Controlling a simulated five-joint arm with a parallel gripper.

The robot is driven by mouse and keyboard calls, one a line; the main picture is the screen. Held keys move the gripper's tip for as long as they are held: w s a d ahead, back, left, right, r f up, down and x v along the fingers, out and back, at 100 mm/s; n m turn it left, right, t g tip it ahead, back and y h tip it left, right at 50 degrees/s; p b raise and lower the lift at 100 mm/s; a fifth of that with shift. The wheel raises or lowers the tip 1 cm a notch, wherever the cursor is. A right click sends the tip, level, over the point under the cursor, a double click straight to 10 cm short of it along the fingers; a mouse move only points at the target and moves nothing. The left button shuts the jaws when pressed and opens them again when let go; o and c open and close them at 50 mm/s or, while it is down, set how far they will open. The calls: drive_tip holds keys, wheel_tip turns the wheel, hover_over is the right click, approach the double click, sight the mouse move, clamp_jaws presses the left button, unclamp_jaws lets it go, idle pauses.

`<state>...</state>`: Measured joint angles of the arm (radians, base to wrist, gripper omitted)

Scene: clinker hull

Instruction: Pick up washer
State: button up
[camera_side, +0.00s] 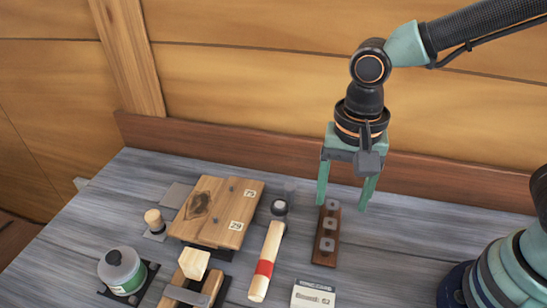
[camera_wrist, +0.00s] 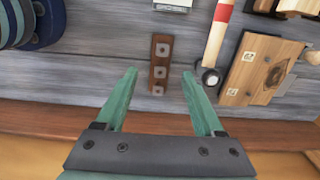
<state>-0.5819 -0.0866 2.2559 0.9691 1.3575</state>
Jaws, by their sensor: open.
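Several small grey washers lie in a row on a narrow brown wooden strip (camera_side: 319,258). In the side view I see a far washer (camera_side: 333,204), a middle washer (camera_side: 329,223) and a near washer (camera_side: 327,243). The wrist view shows the same strip (camera_wrist: 160,61) upright in the picture, with its lowest washer (camera_wrist: 158,90) between my fingers. My gripper (camera_side: 343,207) points down, open and empty, near the far end of the strip. In the wrist view its fingertips (camera_wrist: 159,72) sit left and right of the strip. How high they are above it is hard to tell.
A mallet with a red-banded handle (camera_side: 265,266) lies left of the strip. A small label card (camera_side: 313,296) lies in front. A wooden wall ledge (camera_side: 440,176) runs behind. Bench right of the strip is clear.

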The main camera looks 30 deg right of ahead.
hover_over(327, 244)
drive_tip(key=f, duration=0.6)
drive_tip(key=shift+s+d, duration=0.15)
drive_tip(key=shift+s, duration=0.2)
drive_tip(key=shift+w+f, duration=0.15)
drive_tip(key=shift+f, duration=1.4)
drive_tip(key=shift+w+f, duration=0.15)
drive_tip(key=shift+f, duration=1.35)
drive_tip(key=shift+f, duration=0.25)
clamp_jaws()
